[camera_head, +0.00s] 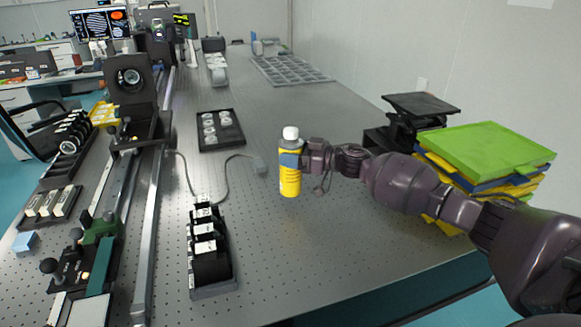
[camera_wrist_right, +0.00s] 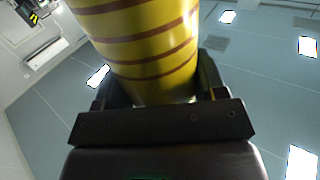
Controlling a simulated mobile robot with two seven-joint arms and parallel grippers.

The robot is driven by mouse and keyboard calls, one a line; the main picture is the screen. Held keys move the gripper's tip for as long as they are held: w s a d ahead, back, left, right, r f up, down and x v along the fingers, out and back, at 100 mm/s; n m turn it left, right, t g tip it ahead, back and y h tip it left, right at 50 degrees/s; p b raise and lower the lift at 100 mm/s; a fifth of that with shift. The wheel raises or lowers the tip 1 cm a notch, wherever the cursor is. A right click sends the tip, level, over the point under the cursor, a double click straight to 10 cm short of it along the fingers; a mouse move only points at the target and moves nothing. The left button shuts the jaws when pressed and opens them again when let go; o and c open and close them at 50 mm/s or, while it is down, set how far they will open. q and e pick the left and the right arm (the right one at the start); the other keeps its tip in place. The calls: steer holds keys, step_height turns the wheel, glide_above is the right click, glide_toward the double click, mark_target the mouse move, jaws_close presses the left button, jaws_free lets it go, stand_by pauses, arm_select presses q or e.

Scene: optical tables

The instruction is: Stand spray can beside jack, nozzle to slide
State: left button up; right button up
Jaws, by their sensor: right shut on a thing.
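The spray can (camera_head: 290,180) is yellow with a blue-grey upper band and a white cap. My right gripper (camera_head: 292,160) is shut on it near the band and holds it upright over the optical table. Whether its base touches the table I cannot tell. In the right wrist view the can (camera_wrist_right: 145,45) fills the top middle as a yellow body with brown stripes, between the fingers. Which way the nozzle faces is hidden by the cap. The black lab jack (camera_head: 405,120) stands to the right, behind my right arm. My left gripper is not in view.
A stack of green, blue and yellow trays (camera_head: 485,150) stands at the table's right edge. A black holder (camera_head: 210,260) with several mounts and a cable is left of the can. A dark tray (camera_head: 221,130) lies farther back.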

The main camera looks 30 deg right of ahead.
step_height(320, 180, down, 4)
steer(key=shift+f+b, duration=0.1)
steer(key=shift+b, duration=0.4)
steer(key=o, duration=1.1)
